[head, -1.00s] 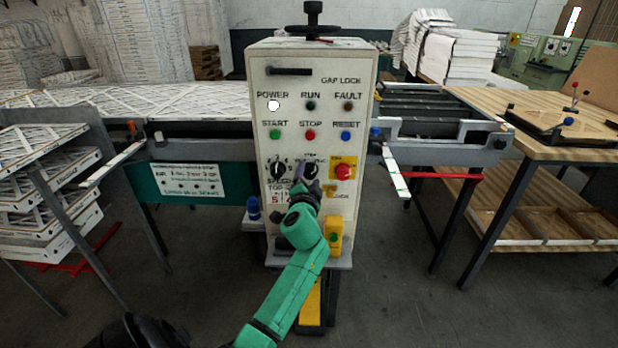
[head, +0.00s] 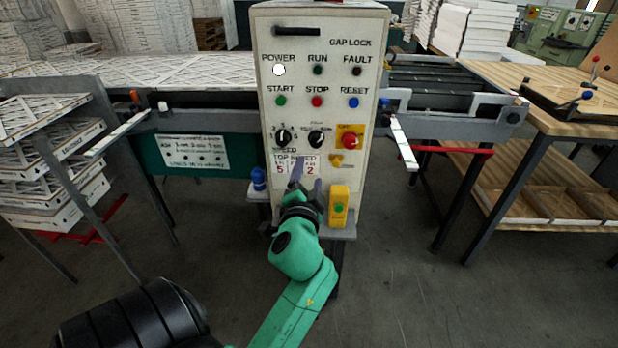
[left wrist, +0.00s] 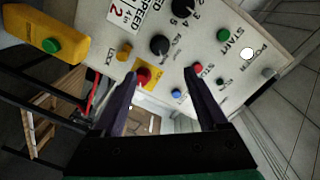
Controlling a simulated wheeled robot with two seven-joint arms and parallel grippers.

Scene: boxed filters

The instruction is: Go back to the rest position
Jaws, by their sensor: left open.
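My left gripper (head: 307,180) is open and empty in front of the lower part of the white control panel (head: 316,100). Its two dark fingers point up at the panel, below the two black knobs (head: 283,138). In the left wrist view the spread fingers (left wrist: 158,92) frame part of the panel (left wrist: 215,22), with nothing between them. The red button on a yellow plate (head: 350,141) sits right of the knobs. The white POWER lamp (head: 279,70) is lit. My right gripper is not in view.
A yellow box with a green button (head: 339,206) and a blue bottle-like object (head: 258,179) stand on the panel's ledge. Racks of boxed filters (head: 55,150) stand at left. A wooden table (head: 500,90) is at right. The floor in front is clear.

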